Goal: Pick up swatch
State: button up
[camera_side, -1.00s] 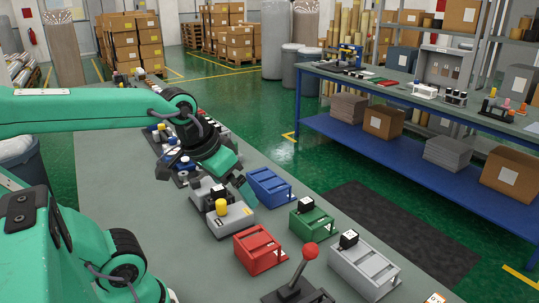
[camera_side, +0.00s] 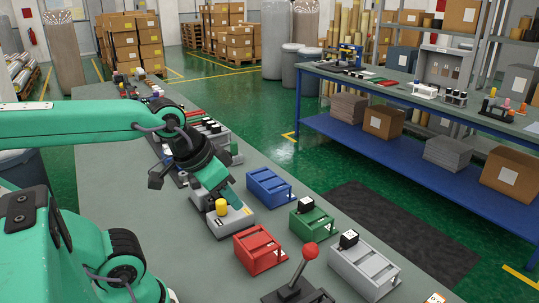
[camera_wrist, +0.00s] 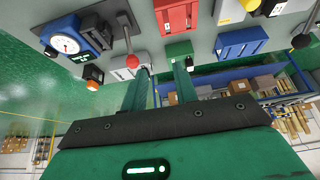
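I cannot tell for certain which thing is the swatch. Small black-and-white blocks sit on the green box (camera_side: 305,205) and on the light grey box (camera_side: 348,239) in the side view. My gripper (camera_side: 236,201) points down at the grey fixture (camera_side: 232,221), close beside its yellow cylinder (camera_side: 221,207). The block seen earlier on this fixture is not visible now; my gripper covers that area. In the wrist view my gripper (camera_wrist: 162,68) has two fingers apart, with no held thing visible between them.
A blue box (camera_side: 268,187), a red box (camera_side: 259,250) and a red-knobbed lever (camera_side: 309,250) stand near the fixture. In the wrist view a blue gauge (camera_wrist: 65,42) also shows. The bench's left part (camera_side: 115,165) is clear.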

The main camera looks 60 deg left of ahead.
jog(key=w+a+f+g+y, duration=0.1)
jog(key=w+a+g, duration=0.1)
jog(key=w+a, duration=0.35)
jog(key=w+a+f+g, duration=0.1)
jog(key=w+a, duration=0.2)
jog(key=a, duration=0.5)
jog(key=a+f, duration=0.2)
jog(key=a, duration=0.2)
jog(key=a+f+g, duration=0.1)
jog(key=a+f, duration=0.2)
jog(key=a, duration=0.1)
jog(key=a+f+g, duration=0.1)
jog(key=a+f, duration=0.1)
jog(key=a, duration=0.3)
jog(key=shift+w+f+h, duration=0.35)
jog(key=shift+h, duration=0.05)
jog(key=shift+a+f+g, duration=0.25)
jog(key=shift+a+g, duration=0.05)
jog(key=shift+a, duration=0.15)
jog(key=shift+f, duration=0.1)
jog(key=shift+f, duration=1.2)
jog(key=shift+f, duration=0.1)
